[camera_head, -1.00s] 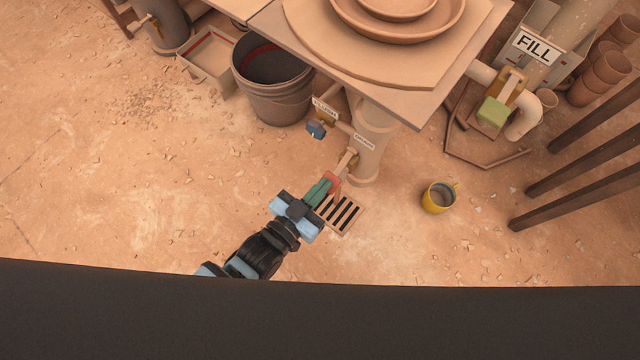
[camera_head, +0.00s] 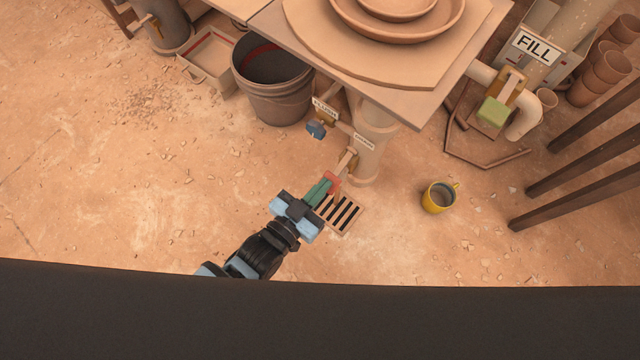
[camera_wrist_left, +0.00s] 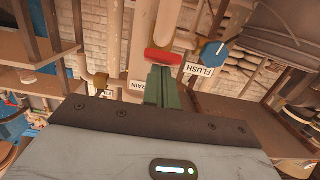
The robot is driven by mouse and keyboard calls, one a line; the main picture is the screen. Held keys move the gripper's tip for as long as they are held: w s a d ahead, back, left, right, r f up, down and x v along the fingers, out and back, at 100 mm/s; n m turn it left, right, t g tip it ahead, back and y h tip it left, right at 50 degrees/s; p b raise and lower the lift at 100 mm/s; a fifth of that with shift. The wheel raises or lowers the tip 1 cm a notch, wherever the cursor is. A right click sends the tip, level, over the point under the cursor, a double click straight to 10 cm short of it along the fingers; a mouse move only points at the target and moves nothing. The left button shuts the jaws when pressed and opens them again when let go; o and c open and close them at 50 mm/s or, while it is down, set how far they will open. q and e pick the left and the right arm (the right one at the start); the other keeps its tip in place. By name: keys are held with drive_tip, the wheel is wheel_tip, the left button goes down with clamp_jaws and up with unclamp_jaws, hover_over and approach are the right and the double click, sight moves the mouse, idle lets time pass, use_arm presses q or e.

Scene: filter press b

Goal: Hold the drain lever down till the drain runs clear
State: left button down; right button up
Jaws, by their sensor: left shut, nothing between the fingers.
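The drain lever has a red handle (camera_head: 332,180) and sits low on the beige pipe beside a small drain label (camera_head: 364,142). The handle also shows in the left wrist view (camera_wrist_left: 163,57). My left gripper (camera_head: 326,184) is shut and empty, its green fingers reaching the red handle. In the left wrist view the fingertips (camera_wrist_left: 162,68) meet the handle's edge and partly overlap it. A slotted floor grate (camera_head: 339,214) lies just below the lever. I cannot make out any flow from the drain. My right gripper is not in view.
A blue-handled flush valve (camera_head: 316,129) is close to the lever, up and left. A dark bucket (camera_head: 272,80) stands beyond it. A yellow mug (camera_head: 438,197) stands on the floor to the right. The fill valve (camera_head: 492,112) is farther right. The floor at left is open.

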use_arm(q)
drive_tip(key=shift+s+d+f, duration=0.1)
drive_tip(key=shift+s+f, duration=0.35)
drive_tip(key=shift+f, duration=0.25)
wheel_tip(320, 180, up, 5)
drive_tip(key=p, duration=0.4)
drive_tip(key=s+a+f+p, duration=0.1)
drive_tip(key=s+a, duration=0.6)
drive_tip(key=s, duration=0.1)
drive_tip(key=shift+s+f+p, duration=0.2)
drive_tip(key=shift+f+p, duration=0.1)
drive_tip(key=shift+f, duration=0.1)
